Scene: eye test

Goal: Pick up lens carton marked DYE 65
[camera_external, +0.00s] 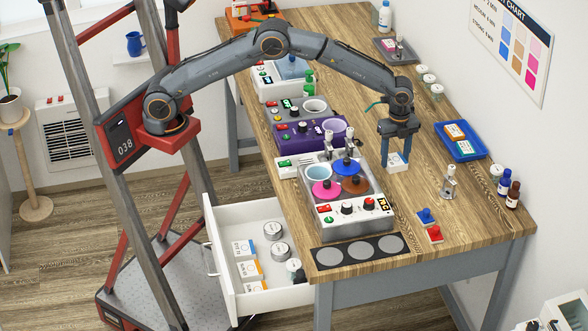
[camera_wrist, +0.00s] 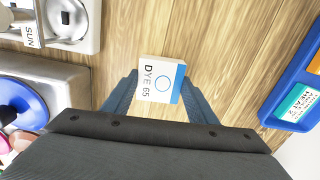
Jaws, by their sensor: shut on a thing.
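The lens carton marked DYE 65 (camera_wrist: 158,80) is white with a blue band along one edge, and its label faces the wrist camera. It also shows as a small white box in the external view (camera_external: 396,162). My gripper (camera_external: 398,150) points down over the worktable (camera_external: 400,199), and its two blue-grey fingers are shut on the carton, one on each side. I cannot tell whether the carton touches the tabletop.
A blue tray (camera_external: 459,154) with small cartons is to the right. The dye machine (camera_external: 350,222) with coloured lids is to the left. A metal-topped bottle (camera_external: 449,184) stands nearby. An open white drawer (camera_external: 224,262) holds cartons and tins.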

